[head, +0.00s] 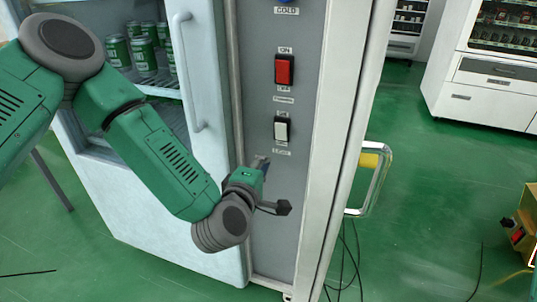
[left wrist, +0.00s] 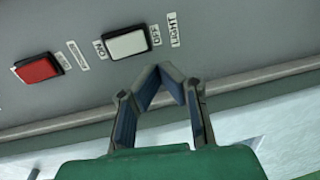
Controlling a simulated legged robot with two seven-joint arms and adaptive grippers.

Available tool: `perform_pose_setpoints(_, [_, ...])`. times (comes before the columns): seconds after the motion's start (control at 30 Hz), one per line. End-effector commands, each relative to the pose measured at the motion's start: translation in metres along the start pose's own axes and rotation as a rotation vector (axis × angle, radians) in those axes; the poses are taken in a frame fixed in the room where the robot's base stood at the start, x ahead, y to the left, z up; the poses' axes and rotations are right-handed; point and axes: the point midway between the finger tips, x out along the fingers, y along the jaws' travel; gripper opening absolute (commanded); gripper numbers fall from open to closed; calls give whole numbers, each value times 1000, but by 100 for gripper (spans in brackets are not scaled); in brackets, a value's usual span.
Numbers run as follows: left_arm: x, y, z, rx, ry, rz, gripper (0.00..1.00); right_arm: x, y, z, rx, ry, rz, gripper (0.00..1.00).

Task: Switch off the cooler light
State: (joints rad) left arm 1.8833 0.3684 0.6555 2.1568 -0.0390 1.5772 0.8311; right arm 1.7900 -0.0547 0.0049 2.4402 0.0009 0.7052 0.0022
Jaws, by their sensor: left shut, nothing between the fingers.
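The white light switch (head: 282,130) is a rocker on the grey panel of the cooler (head: 271,232), below a red power switch (head: 284,70). In the left wrist view the white switch (left wrist: 128,43) has ON and OFF marks and a LIGHT label (left wrist: 174,30) beside it. I cannot tell which side of the rocker is pressed. My left gripper (head: 264,162) is just below the white switch and its label, near the panel. In the left wrist view its fingertips (left wrist: 170,72) meet, empty, close to the switch but apart from it. My right gripper is in neither view.
The cooler's door handle (head: 186,72) stands left of the panel, behind my left arm. Green cans (head: 144,55) sit inside. A yellow and metal handle (head: 373,170) juts out at the right side.

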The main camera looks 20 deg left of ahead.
Motion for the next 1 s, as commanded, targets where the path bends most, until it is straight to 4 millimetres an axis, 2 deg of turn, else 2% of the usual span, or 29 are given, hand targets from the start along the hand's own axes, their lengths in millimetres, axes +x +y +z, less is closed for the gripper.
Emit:
perform_pose_setpoints(0.2, [-38, -10, 2, 1, -4, -1, 0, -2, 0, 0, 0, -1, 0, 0])
perform_pose_setpoints(0.4, [-58, -16, 0, 0, -2, 0, 0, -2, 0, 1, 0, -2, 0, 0])
perform_pose_setpoints(1.0, [-63, -20, 2, 12, -8, -8, 0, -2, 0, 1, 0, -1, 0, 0])
